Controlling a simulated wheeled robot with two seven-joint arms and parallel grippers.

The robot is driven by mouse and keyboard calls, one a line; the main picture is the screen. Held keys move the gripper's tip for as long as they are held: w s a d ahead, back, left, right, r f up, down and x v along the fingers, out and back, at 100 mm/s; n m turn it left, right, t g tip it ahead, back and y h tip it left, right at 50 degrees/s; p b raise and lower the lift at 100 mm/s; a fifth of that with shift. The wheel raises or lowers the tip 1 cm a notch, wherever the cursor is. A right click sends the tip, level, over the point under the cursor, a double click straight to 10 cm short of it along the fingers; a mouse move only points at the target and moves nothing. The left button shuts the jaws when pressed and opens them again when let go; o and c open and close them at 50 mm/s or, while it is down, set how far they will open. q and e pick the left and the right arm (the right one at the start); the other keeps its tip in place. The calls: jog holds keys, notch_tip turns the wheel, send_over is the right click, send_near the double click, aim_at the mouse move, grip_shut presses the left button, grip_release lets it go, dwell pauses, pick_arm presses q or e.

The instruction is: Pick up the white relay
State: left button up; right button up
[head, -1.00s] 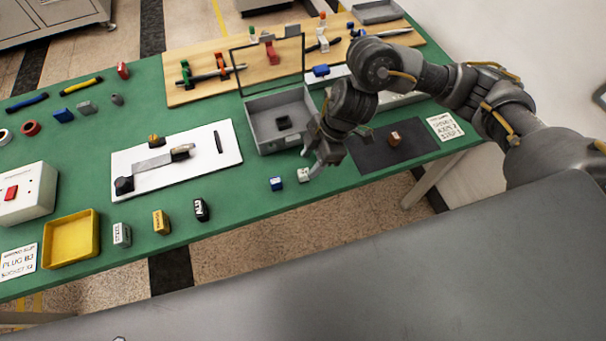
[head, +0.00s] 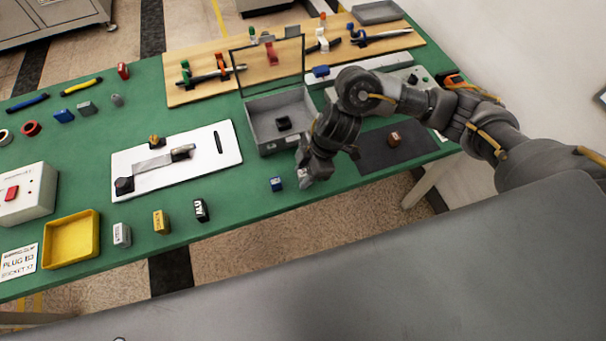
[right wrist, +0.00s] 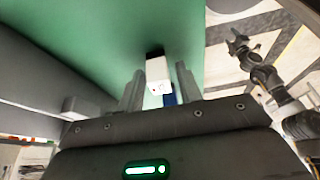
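The white relay (right wrist: 157,75) is a small white block between the two fingers of my right gripper (right wrist: 160,88) in the right wrist view. A narrow gap shows between it and each finger, so the gripper looks open around it. In the head view, my right gripper (head: 305,173) points down at the table's front edge and mostly hides the relay. My left gripper (right wrist: 238,42) shows small at the upper right of the right wrist view, its fingers apart and empty; it is not in the head view.
A blue relay (head: 277,184) stands just left of my right gripper and also shows in the right wrist view (right wrist: 169,99). An open grey box (head: 262,132) is behind it. A dark mat (head: 375,158) with a brown block (head: 394,139) lies to the right.

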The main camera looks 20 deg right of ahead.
aim_at(299, 173)
grip_shut()
jog(key=shift+r, duration=0.15)
jog(key=shift+r, duration=0.2)
notch_tip(299, 173, up, 2)
jog(key=shift+r, duration=0.15)
jog(key=s+a+r+p, duration=0.1)
jog(key=s+r+p, duration=0.7)
jog(key=s, duration=0.5)
notch_tip(299, 173, up, 2)
jog(key=shift+s+a, duration=0.15)
jog(key=shift+s, duration=0.25)
